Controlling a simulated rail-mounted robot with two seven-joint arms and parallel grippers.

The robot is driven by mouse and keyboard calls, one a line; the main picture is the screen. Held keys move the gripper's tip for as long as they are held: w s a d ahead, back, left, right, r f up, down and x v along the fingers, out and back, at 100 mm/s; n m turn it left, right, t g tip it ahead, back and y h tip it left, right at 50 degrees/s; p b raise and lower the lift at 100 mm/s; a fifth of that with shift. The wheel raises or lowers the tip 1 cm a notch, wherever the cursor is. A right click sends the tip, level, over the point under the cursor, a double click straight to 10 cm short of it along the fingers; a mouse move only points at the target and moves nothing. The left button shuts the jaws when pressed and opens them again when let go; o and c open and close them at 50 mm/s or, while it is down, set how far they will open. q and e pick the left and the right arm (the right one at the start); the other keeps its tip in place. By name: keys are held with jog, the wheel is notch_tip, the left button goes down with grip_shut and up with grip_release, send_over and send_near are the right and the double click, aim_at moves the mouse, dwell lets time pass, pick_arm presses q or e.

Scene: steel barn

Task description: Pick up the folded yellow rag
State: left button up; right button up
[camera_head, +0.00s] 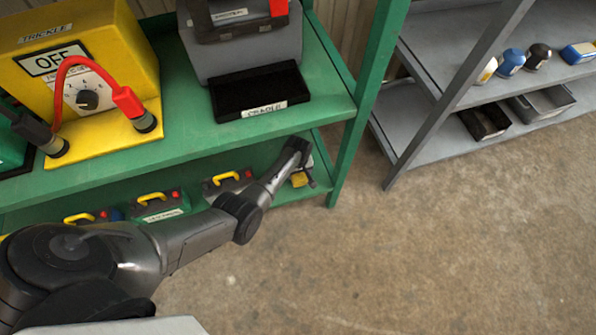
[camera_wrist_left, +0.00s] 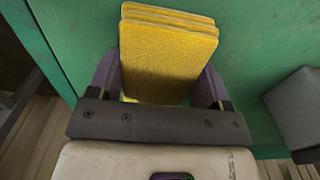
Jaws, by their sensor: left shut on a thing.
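The folded yellow rag (camera_wrist_left: 165,55) is a thick stack of textured layers, seen large in the left wrist view. It stands between the two fingers of my left gripper (camera_wrist_left: 158,88), which is shut on it. Most of the rag is hidden there by my wrist. My right gripper is not in view.
The green rack's upper shelf (camera_head: 185,148) carries a yellow charger box (camera_head: 110,65) and a black tray (camera_head: 258,92). Several batteries with yellow handles (camera_head: 158,205) stand on the lower shelf. A green post (camera_head: 357,115) rises close by. The concrete floor (camera_head: 420,240) is clear.

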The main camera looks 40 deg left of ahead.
pick_arm(q)
jog(key=shift+c, duration=0.7)
jog(key=shift+r+p, duration=0.8)
jog(key=shift+r, duration=0.05)
jog(key=r+p, duration=0.3)
jog(key=shift+s+d+r+p, duration=0.1)
jog(key=shift+d+r+p, duration=0.2)
jog(key=shift+d, duration=0.05)
jog(key=s+d+r+p, duration=0.3)
jog(key=d+r+p, duration=0.2)
jog(key=d, duration=0.5)
jog(key=shift+d+r+p, duration=0.3)
jog(key=shift+r+p, duration=0.05)
jog(key=shift+p, duration=0.85)
